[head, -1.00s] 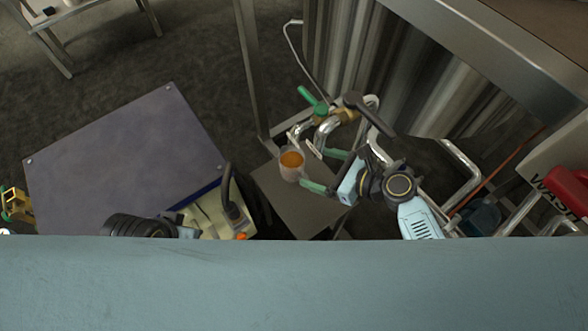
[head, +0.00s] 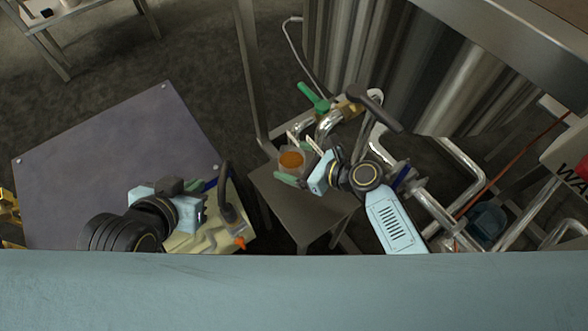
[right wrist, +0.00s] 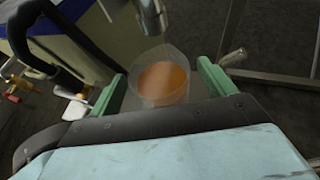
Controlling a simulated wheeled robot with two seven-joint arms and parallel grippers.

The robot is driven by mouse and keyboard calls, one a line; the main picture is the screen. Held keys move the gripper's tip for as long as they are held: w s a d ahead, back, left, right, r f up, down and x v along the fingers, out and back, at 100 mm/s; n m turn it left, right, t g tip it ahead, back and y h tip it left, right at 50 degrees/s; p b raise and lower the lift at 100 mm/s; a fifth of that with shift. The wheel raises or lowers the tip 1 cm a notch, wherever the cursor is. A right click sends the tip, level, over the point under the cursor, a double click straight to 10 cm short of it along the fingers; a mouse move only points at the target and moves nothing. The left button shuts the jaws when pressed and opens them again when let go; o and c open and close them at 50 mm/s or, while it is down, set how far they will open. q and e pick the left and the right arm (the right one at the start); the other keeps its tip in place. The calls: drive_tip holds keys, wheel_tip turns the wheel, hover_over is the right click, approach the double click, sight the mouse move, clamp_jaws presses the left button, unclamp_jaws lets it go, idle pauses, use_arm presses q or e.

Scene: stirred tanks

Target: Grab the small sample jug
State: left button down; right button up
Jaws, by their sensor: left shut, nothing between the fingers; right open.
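The small sample jug (head: 291,161) is a clear cup with orange-brown liquid, upright by the small steel stand, below the valve pipe. My right gripper (head: 299,163) has its green fingers open on either side of the jug. In the right wrist view the jug (right wrist: 162,82) is between the two fingers, with a gap visible toward the right finger. Whether its base rests on the stand is hard to tell. My left gripper (head: 200,189) is shut and empty beside the beige case at lower left; its fingertips are partly hidden.
The steel stand (head: 303,205) is under the jug area. A pipe with a green-handled valve (head: 319,103) is just above, by the tank (head: 360,60). Bent pipes (head: 455,160) are at right. A grey tabletop (head: 110,165) fills the left, with a beige case (head: 215,225) in front.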

drive_tip(key=shift+a, duration=0.1)
drive_tip(key=c, duration=1.3)
